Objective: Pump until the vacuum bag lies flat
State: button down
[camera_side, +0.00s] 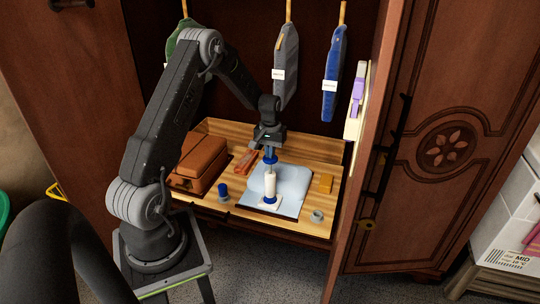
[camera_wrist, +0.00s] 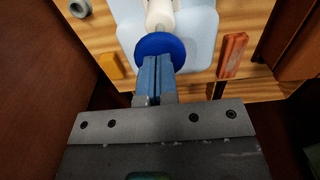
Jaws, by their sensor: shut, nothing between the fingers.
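The vacuum bag (camera_side: 293,183) is pale blue and looks puffed up on a flat sheet in the cabinet tray. It also shows in the wrist view (camera_wrist: 206,30). The pump (camera_side: 270,186) is a white upright cylinder with a blue base, in front of the bag's middle. Its blue round handle (camera_wrist: 150,44) is at the top. My gripper (camera_side: 270,152) is shut and empty, pointing down just over the handle. In the wrist view, the closed fingertips (camera_wrist: 156,62) overlap the handle's edge; I cannot tell whether they touch it.
A brown case (camera_side: 198,160) stands left of the bag, with an orange-red item (camera_side: 246,161) behind. A blue cap (camera_side: 222,191), a grey ring (camera_side: 317,216) and a yellow block (camera_side: 325,183) lie around. Garments (camera_side: 287,70) hang above. The open door (camera_side: 440,140) is at right.

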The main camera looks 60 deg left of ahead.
aim_at(270, 162)
jog(key=shift+f, duration=2.3)
jog(key=shift+r, duration=2.45)
jog(key=shift+f, duration=2.45)
jog(key=shift+r, duration=2.55)
